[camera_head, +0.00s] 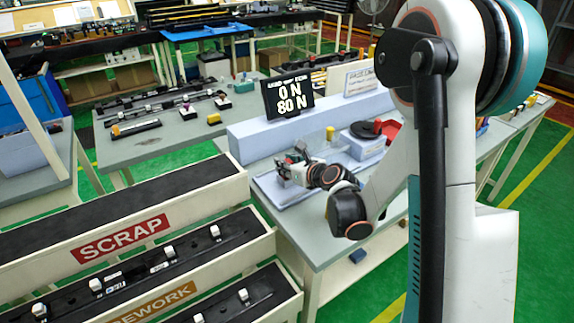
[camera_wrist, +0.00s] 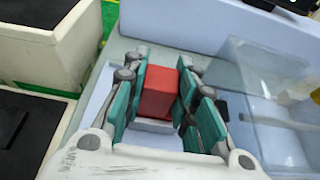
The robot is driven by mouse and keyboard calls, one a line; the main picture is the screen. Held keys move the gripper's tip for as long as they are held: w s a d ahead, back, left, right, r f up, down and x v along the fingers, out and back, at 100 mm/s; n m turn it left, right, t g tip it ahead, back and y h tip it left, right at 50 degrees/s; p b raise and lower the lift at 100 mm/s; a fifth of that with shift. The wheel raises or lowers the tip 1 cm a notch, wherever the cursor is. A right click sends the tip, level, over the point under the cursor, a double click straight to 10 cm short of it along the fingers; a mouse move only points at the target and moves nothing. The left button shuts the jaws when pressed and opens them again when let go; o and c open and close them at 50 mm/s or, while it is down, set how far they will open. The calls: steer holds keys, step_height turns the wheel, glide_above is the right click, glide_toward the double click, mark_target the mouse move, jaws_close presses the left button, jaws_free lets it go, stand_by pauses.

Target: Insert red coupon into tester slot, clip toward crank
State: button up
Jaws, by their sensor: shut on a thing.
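In the wrist view my gripper (camera_wrist: 162,98) is shut on a red block-like coupon (camera_wrist: 159,92), held between its teal pads. A clip on the coupon cannot be made out. In the head view my gripper (camera_head: 298,155) is small, over the left part of the tester bench (camera_head: 312,248). A clear panel (camera_wrist: 265,85) stands right of my gripper in the wrist view. The tester (camera_head: 362,146) is a pale block with a dark round part (camera_head: 364,129) on top and a red part (camera_head: 389,131) beside it. The slot and the crank cannot be told apart clearly.
A display reading 0 N and 80 N (camera_head: 288,95) stands on the long pale ledge (camera_head: 250,138) behind my gripper. Bins marked SCRAP (camera_head: 121,238) and REWORK (camera_head: 153,303) fill the front left. Another table with parts (camera_head: 165,140) stands behind.

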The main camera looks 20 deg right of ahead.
steer(key=shift+f, duration=0.1)
steer(key=o, duration=1.1)
steer(key=shift+o, duration=0.2)
steer(key=shift+s, duration=0.1)
